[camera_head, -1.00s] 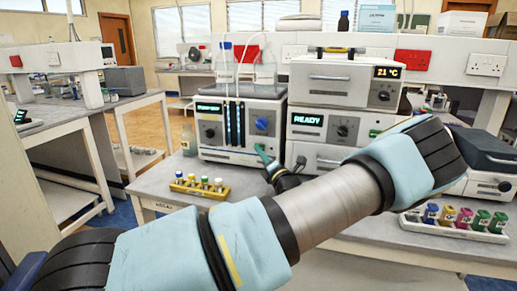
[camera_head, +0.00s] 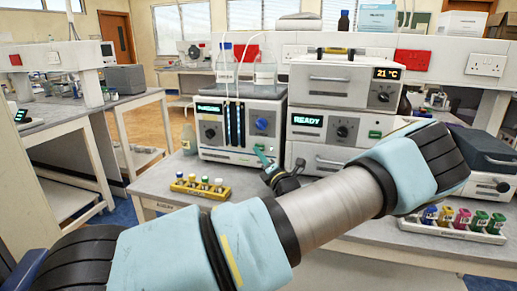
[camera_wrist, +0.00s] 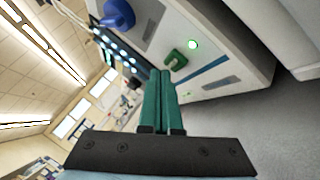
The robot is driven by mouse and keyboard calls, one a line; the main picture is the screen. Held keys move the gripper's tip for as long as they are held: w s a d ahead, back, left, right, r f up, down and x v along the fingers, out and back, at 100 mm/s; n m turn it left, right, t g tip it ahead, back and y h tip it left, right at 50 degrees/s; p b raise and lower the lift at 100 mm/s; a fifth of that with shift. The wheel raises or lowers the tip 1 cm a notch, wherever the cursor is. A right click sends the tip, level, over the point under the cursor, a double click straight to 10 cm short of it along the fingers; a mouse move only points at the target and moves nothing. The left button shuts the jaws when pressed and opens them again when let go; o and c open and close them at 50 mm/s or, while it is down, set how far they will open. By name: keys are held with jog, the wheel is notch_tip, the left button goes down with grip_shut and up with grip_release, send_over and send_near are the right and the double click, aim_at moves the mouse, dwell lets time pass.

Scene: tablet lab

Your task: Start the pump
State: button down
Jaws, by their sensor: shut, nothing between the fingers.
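The pump (camera_head: 206,142) is a white unit with a dark display (camera_head: 210,108), dark blue tubing in the middle and a blue knob (camera_head: 262,124). My gripper (camera_head: 261,151) is shut and empty, its green fingertips close to the lower right of the pump's front. In the wrist view the shut fingers (camera_wrist: 160,73) point at the panel. A green button (camera_wrist: 177,61) and a lit green lamp (camera_wrist: 193,44) are just right of the fingertips, with the blue knob (camera_wrist: 118,13) above. I cannot tell whether the fingers touch the panel.
Two bottles (camera_head: 265,72) stand on the pump. A stacked oven unit reading READY (camera_head: 330,125) is close on the right. A yellow vial rack (camera_head: 205,190) and a small bottle (camera_head: 189,140) are on the bench to the left. A colored vial rack (camera_head: 455,228) is at right.

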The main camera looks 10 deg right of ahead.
jog(key=shift+s+a+r+p, duration=0.1)
jog(key=shift+s+a+p, duration=0.25)
jog(key=shift+s, duration=0.2)
jog(key=shift+s+a+p, duration=0.3)
jog(key=shift+s+p, duration=0.2)
jog(key=shift+s, duration=0.1)
jog(key=shift+s+a+r+p, duration=0.1)
jog(key=shift+s+a+p, duration=0.25)
jog(key=shift+s, duration=0.2)
jog(key=shift+s+a+f+p, duration=0.1)
jog(key=shift+s+a+p, duration=0.15)
jog(key=shift+s, duration=0.2)
jog(key=shift+s+a+f+p, duration=0.1)
jog(key=shift+s+a+p, duration=0.1)
jog(key=shift+s, duration=0.2)
